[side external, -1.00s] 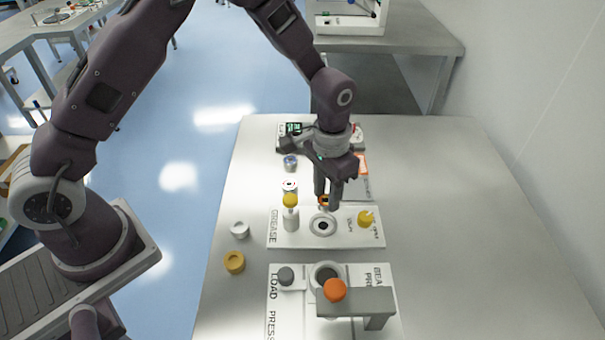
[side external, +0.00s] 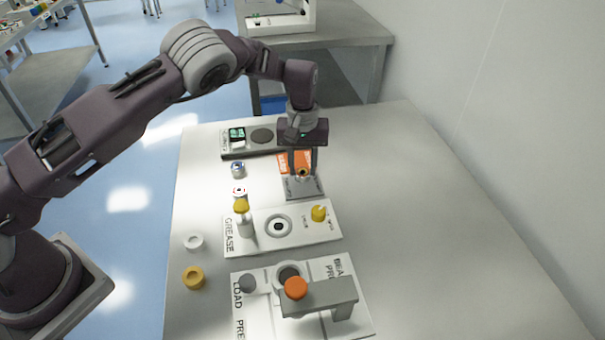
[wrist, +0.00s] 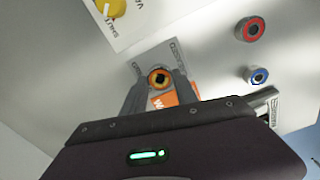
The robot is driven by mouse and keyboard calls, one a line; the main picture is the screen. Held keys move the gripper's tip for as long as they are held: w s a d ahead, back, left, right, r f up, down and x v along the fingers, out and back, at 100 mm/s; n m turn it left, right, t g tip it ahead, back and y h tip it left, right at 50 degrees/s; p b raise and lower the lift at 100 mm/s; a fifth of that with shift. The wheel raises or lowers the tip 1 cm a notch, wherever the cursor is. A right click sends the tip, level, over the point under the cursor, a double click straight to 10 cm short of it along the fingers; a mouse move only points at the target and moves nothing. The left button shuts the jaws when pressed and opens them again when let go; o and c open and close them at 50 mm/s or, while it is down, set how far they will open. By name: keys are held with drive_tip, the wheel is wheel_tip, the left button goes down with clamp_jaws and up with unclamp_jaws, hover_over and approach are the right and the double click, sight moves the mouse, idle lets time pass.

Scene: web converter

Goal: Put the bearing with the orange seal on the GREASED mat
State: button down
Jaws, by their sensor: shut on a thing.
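The bearing with the orange seal (side external: 302,174) is between the fingertips of my gripper (side external: 302,172). The wrist view shows its orange ring and dark centre (wrist: 160,78) between the two fingers (wrist: 160,84). My gripper is shut on it and points down. Beneath it is a grey mat (side external: 304,190) with small lettering that I cannot read for certain; it also shows in the wrist view (wrist: 172,52). An orange mat (side external: 286,157) adjoins it behind, partly hidden by my gripper. I cannot tell whether the bearing touches the grey mat.
The grease station (side external: 302,230) with a yellow knob (side external: 319,213) and a bottle (side external: 244,223) stands in front. A press (side external: 320,294) is nearer. Blue (side external: 238,169) and red (side external: 239,191) bearings lie left. A dark-edged unit (side external: 235,151) is behind. The table's right side is clear.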

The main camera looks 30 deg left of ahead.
drive_tip(key=shift+f, duration=1.25)
drive_tip(key=shift+f, duration=0.1)
drive_tip(key=c, duration=0.9)
unclamp_jaws()
drive_tip(key=shift+c, duration=0.2)
